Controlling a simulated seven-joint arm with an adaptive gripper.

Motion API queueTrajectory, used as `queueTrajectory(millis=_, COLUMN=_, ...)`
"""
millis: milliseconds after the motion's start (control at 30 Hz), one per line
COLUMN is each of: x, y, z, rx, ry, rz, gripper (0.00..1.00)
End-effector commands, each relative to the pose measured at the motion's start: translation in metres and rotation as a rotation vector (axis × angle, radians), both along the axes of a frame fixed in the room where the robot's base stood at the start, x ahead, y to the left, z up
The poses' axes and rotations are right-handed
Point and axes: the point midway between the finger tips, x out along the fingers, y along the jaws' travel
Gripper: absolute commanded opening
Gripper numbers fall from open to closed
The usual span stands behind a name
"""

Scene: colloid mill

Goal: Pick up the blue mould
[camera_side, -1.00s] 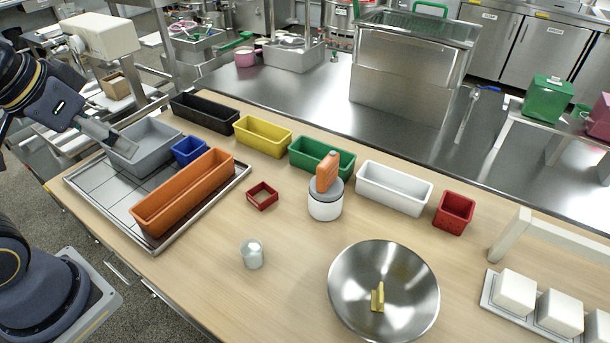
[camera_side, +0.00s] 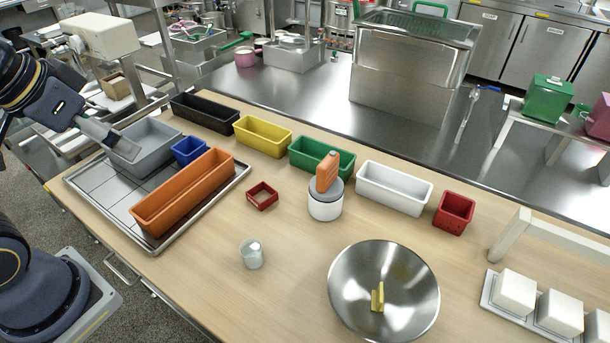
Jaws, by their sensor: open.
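The blue mould (camera_side: 188,151) is a small, open square box. It stands on the metal tray (camera_side: 112,207) at the left, between the grey mould (camera_side: 146,146) and the long orange mould (camera_side: 184,192). My gripper (camera_side: 126,150) is at the upper left, over the left part of the grey mould and to the left of the blue mould. It is open and holds nothing that I can see. The gap between its fingers is hard to make out from this side.
Black (camera_side: 205,114), yellow (camera_side: 262,136), green (camera_side: 322,157), white (camera_side: 394,188) and red (camera_side: 454,212) moulds line the back edge. A red square frame (camera_side: 261,196), a white jar (camera_side: 325,203), a glass (camera_side: 252,254) and a steel bowl (camera_side: 384,290) stand in front.

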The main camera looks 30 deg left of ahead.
Motion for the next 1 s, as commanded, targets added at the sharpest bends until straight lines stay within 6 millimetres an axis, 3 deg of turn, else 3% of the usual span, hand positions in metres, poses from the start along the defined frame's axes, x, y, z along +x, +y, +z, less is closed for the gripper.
queueTrajectory(millis=67, x=0.000, y=0.000, z=0.003, rx=0.021, ry=0.004, rz=-0.039, gripper=1.00)
queueTrajectory(millis=233, x=0.035, y=0.003, z=0.056, rx=0.076, ry=-0.048, rz=-0.126, gripper=1.00)
queueTrajectory(millis=400, x=0.101, y=0.023, z=0.091, rx=0.124, ry=-0.001, rz=-0.164, gripper=1.00)
queueTrajectory(millis=567, x=0.176, y=0.061, z=0.091, rx=0.149, ry=0.078, rz=-0.169, gripper=1.00)
queueTrajectory(millis=667, x=0.221, y=0.094, z=0.072, rx=0.151, ry=0.141, rz=-0.161, gripper=1.00)
queueTrajectory(millis=800, x=0.272, y=0.147, z=0.020, rx=0.134, ry=0.238, rz=-0.136, gripper=1.00)
queueTrajectory(millis=900, x=0.294, y=0.186, z=-0.030, rx=0.107, ry=0.309, rz=-0.105, gripper=1.00)
queueTrajectory(millis=1000, x=0.301, y=0.217, z=-0.082, rx=0.073, ry=0.373, rz=-0.066, gripper=1.00)
